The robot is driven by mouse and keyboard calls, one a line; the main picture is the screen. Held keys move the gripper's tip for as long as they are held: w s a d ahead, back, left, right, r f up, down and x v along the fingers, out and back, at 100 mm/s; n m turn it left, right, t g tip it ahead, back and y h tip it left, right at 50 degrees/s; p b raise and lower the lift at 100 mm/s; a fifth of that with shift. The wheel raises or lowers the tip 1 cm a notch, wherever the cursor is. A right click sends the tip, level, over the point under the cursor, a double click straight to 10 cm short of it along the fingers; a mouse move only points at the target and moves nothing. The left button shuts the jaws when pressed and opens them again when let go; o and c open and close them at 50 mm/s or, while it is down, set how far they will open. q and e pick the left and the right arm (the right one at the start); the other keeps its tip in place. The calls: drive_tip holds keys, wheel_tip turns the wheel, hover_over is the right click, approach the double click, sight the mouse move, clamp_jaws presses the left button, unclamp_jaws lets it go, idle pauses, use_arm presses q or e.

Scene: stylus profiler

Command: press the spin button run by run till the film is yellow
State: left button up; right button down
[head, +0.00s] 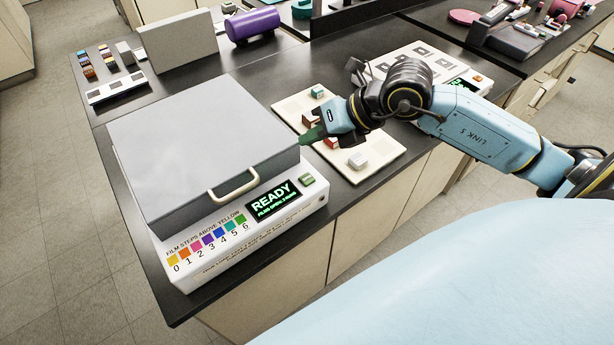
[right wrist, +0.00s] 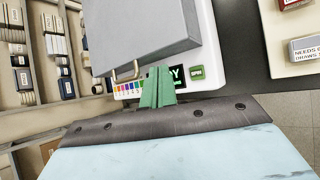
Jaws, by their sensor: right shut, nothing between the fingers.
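The spin machine (head: 180,230) is a white box with a closed grey lid (head: 200,145) and a pale handle (head: 234,187). Its green button (head: 307,180) is at the right end of the front panel, beside a screen (head: 273,199) reading READY. A colour scale (head: 207,238) labelled film steps above yellow runs from 0 to 6. The film is not visible. My right gripper (head: 312,134) is shut and empty, apart from the button and farther back. In the right wrist view, its green fingers (right wrist: 157,88) show left of the button (right wrist: 197,72).
A cream tray (head: 385,150) with small blocks lies right of the machine, under my right gripper. A purple cylinder (head: 252,25) and a grey panel (head: 178,42) stand behind. A white board with dark squares (head: 425,60) lies at the back right.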

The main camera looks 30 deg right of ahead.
sight(312, 180)
drive_tip(key=shift+f+b, duration=3.2)
drive_tip(key=shift+f, duration=1.2)
drive_tip(key=shift+f, duration=0.1)
drive_tip(key=shift+f+b, duration=0.3)
drive_tip(key=shift+b, duration=0.05)
drive_tip(key=shift+f+b, duration=0.35)
drive_tip(key=shift+f, duration=0.05)
drive_tip(key=shift+r, duration=0.1)
drive_tip(key=shift+r+p, duration=0.65)
drive_tip(key=shift+r, duration=0.1)
wheel_tip(312, 180, up, 5)
drive_tip(key=p, duration=0.3)
drive_tip(key=shift+p, duration=0.4)
